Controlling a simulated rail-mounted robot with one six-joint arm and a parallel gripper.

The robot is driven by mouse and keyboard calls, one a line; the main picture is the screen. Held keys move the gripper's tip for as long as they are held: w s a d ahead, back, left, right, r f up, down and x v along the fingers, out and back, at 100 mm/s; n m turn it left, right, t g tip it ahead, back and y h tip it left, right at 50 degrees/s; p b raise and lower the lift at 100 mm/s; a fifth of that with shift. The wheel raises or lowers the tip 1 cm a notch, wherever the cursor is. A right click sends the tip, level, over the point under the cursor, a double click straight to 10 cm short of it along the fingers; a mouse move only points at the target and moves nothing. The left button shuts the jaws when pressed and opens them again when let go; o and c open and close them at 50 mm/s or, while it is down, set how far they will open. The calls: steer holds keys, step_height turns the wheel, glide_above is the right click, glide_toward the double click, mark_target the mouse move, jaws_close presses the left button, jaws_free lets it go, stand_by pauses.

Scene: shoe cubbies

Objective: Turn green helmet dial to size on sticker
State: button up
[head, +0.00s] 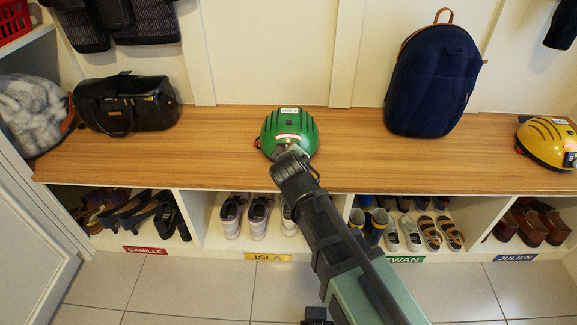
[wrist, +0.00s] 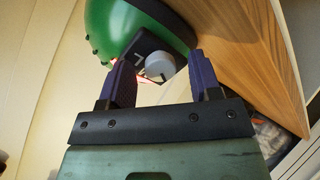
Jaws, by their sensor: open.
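The green helmet (head: 304,127) sits on the wooden bench. A small white sticker (head: 289,111) is on its top, too small to read. The helmet also fills the top of the wrist view (wrist: 113,28). There, a dark panel on it carries a round pale grey dial (wrist: 159,67) with white marks beside it. I cannot tell which size the dial is set to. My gripper (wrist: 161,73) is open, with its two purple fingers on either side of the dial; whether they touch it is unclear. In the head view, my arm hides the front of the helmet and the dial.
The bench (head: 229,166) is bare on both sides of the helmet. A black bag (head: 127,103) stands left, a navy backpack (head: 433,82) right, and a yellow helmet (head: 545,143) far right. Cubbies with shoes and name labels lie below the bench.

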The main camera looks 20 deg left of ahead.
steer(key=shift+w+f, duration=0.1)
steer(key=shift+w, duration=0.05)
steer(key=c, duration=0.9)
steer(key=shift+c, duration=0.2)
